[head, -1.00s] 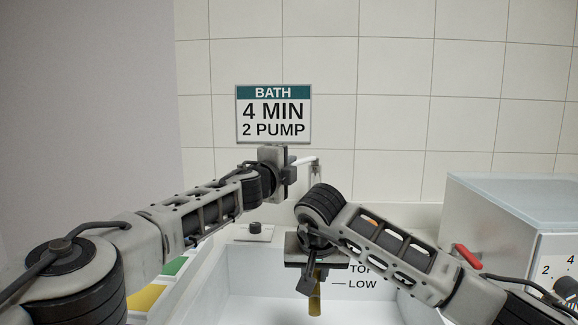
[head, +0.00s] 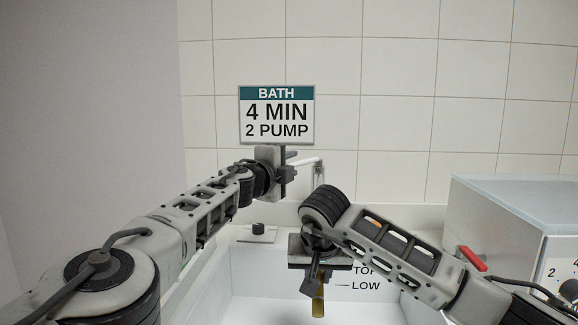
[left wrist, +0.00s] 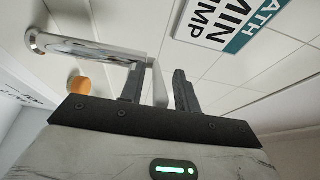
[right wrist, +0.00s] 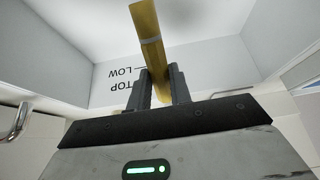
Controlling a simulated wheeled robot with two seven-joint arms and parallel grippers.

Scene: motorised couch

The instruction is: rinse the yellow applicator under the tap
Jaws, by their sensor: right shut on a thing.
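The yellow applicator (head: 318,306) hangs upright over the white basin, held from above by my right gripper (head: 317,278). In the right wrist view the applicator (right wrist: 149,35) runs between the shut fingers (right wrist: 160,88). The tap's pale spout (head: 306,161) sticks out from the wall, above and behind the right gripper. My left gripper (head: 288,173) is beside the tap, below the sign. In the left wrist view its fingers (left wrist: 159,85) are apart, with a pale flat piece between them, close to the left finger. The spout (left wrist: 90,48) crosses there. I cannot make out running water.
The basin (head: 265,310) has TOP and LOW marks on its back wall. A small dark knob (head: 258,227) sits on the back ledge. A metal box with a red handle (head: 472,258) stands at the right. An orange disc (left wrist: 80,85) shows near the spout.

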